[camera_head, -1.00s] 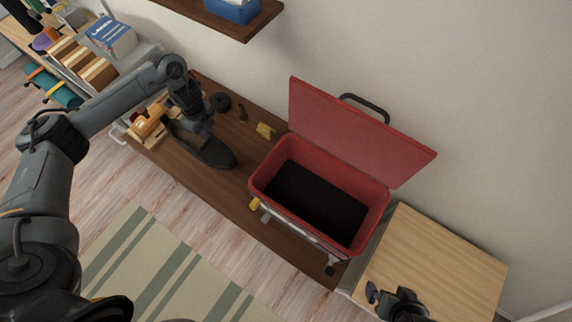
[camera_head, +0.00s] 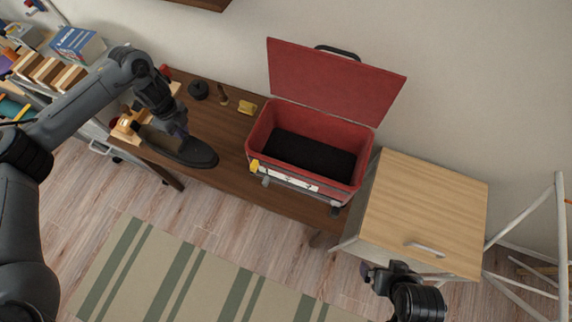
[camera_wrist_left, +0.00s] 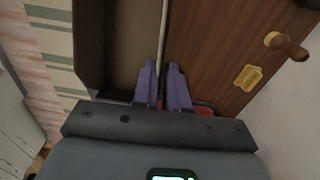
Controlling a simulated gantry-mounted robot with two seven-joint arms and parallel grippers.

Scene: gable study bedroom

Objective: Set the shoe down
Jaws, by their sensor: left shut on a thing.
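The dark shoe (camera_head: 203,154) is at the left part of the brown table in the head view, its toe pointing right toward the red box. My left gripper (camera_head: 182,133) is shut on the shoe's side wall. In the left wrist view, the purple fingers of my left gripper (camera_wrist_left: 162,82) pinch the thin rim of the shoe (camera_wrist_left: 112,45), whose brown inside shows. I cannot tell whether the sole touches the table (camera_head: 222,122). My right gripper (camera_head: 370,273) is at the lower right, away from the shoe; its jaw state is unclear.
An open red toolbox (camera_head: 257,137) stands right of the shoe. A black round item (camera_head: 199,90), a brown peg (camera_head: 223,96) and a yellow block (camera_head: 246,107) sit behind it. A wooden rack (camera_head: 128,124) is at its heel. A wooden-topped cabinet (camera_head: 425,205) stands at right.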

